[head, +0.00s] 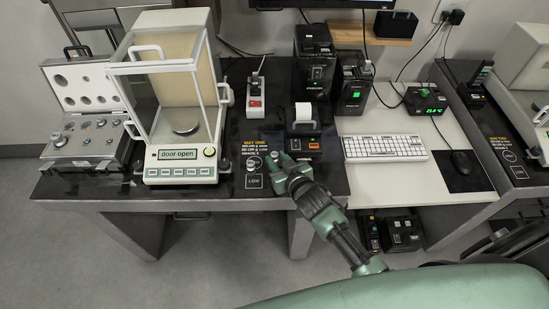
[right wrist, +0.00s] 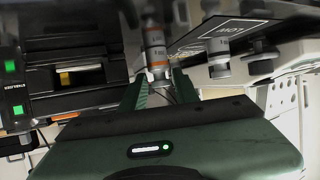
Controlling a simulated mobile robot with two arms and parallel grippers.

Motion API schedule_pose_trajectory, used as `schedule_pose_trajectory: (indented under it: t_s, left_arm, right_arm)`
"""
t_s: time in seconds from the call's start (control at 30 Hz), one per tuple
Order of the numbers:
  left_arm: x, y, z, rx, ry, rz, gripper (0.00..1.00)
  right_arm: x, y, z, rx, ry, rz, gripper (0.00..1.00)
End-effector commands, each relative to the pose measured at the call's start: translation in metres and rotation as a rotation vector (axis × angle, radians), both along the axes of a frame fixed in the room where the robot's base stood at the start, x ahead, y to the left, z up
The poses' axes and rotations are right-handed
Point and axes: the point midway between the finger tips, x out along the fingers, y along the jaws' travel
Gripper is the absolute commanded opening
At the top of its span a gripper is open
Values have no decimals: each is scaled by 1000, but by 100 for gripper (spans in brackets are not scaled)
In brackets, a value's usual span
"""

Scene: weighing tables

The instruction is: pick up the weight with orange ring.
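The weight with the orange ring (right wrist: 156,50) is a silver cylinder in the right wrist view, just ahead of and partly between my right fingertips. My right gripper (right wrist: 161,84) is open, with one green finger on each side of the weight's near end; I cannot tell whether either finger touches it. In the head view my right gripper (head: 278,161) is low over the black mat's printed area, and it largely hides the ringed weight. A second silver weight (right wrist: 218,58) stands to the right of it, also seen in the head view (head: 253,164). My left gripper is out of view.
A balance (head: 180,172) with a "door open" display stands left of the mat. A case of weights (head: 84,142) is farther left. A black printer (head: 304,128) sits just behind my gripper. A keyboard (head: 384,148) lies to the right.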

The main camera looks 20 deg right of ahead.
Motion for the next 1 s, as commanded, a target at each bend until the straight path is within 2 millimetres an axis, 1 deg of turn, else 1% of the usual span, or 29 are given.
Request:
schedule_pose_trajectory:
  t_s: [0.1,0.2,0.47,0.5,0.57,0.6,0.87,1.0]
  left_arm:
    - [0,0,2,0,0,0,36]
    - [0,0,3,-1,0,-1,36]
    - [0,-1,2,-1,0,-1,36]
    - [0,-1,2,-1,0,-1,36]
    - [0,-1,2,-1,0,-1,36]
    - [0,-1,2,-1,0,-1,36]
    - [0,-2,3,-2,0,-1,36]
    - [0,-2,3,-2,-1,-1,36]
  right_arm:
    - [15,2,-6,-1,0,0,30]
    - [21,3,-9,-1,0,0,30]
    - [22,3,-10,0,0,1,30]
    - [22,3,-10,0,0,0,19]
    - [22,3,-10,0,0,0,2]
    - [22,3,-10,0,0,0,0]
    - [22,3,-9,-1,-2,0,0]
    - [22,2,-5,-1,-2,0,0]
